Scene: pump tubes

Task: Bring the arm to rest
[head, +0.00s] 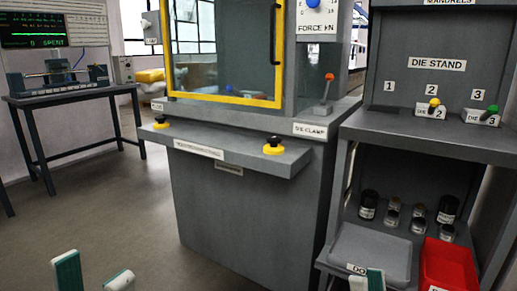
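My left gripper (94,277) shows at the bottom left of the head view. Its two white fingertips, one with a green pad, stand apart with nothing between them. My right gripper (367,283) shows only as fingertips at the bottom edge, in front of the lower shelf of the die stand. The two tips look close together, and the rest is cut off, so its opening is unclear. No held object shows in either gripper.
A grey machine (250,205) with a yellow-framed window and two yellow-and-black buttons stands ahead. The die stand (430,140) is at right, with a red bin (449,265), a grey tray (370,250) and several small containers. A bench (75,95) stands far left. Floor at left is clear.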

